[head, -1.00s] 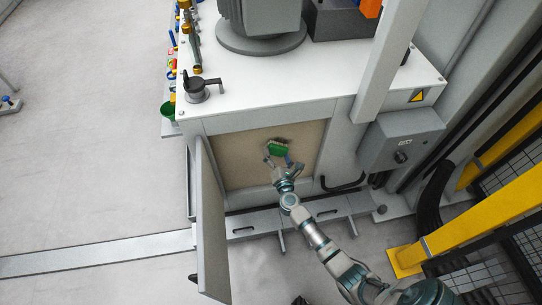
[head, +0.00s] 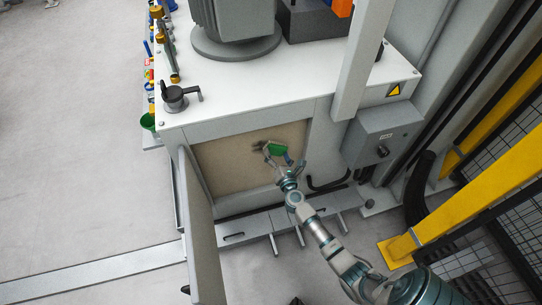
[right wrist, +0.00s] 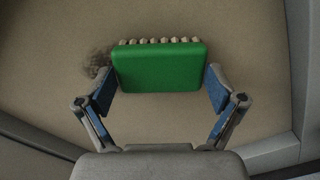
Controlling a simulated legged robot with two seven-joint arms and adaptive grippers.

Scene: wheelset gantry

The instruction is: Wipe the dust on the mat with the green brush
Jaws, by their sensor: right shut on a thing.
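The green brush (head: 279,149) is a green block with a row of pale bristle tufts along its far edge. My right gripper (head: 278,154) is shut on it, with one finger at each short end; the brush also shows between the fingers in the right wrist view (right wrist: 160,68). The tan mat (head: 222,164) lines the recess in the white cabinet. A dark dust patch (head: 258,146) lies on the mat just left of the brush and shows past its left end in the wrist view (right wrist: 96,60). I cannot tell whether the bristles touch the mat. My left gripper is out of view.
An open door panel (head: 202,225) stands at the recess's left side. A grey switch box (head: 381,138) is to its right. A black clamp (head: 178,97) sits on the cabinet top (head: 240,99). Yellow guard posts (head: 460,217) stand at the right.

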